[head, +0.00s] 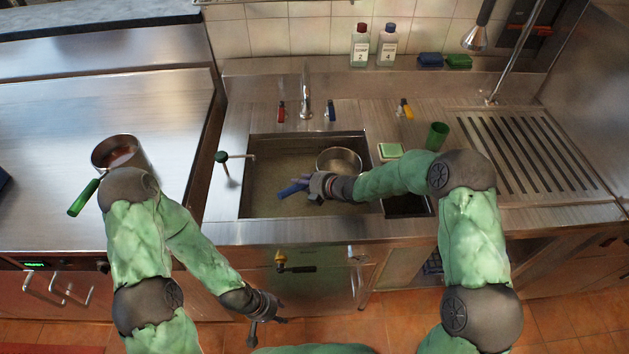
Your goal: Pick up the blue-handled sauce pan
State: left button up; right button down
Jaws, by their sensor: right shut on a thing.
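The blue-handled sauce pan (342,157) is a round metal pan inside the sink (262,208), toward its right side. Its blue handle (290,190) points to the lower left. My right gripper (306,187) is shut on the blue handle, over the sink. The gripper and forearm hide part of the handle and the pan's near side. My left gripper (268,328) is open and empty, low in front of the counter and away from the pan.
A green-handled pan (112,151) stands on the left counter, behind my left arm. A faucet (306,100) rises behind the sink. A green cup (437,136) and a green sponge (390,150) sit right of it. Two bottles (360,48) stand on the back ledge.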

notch_tip(320, 180, up, 28)
jog(key=p, duration=1.2)
jog(key=shift+p, duration=0.3)
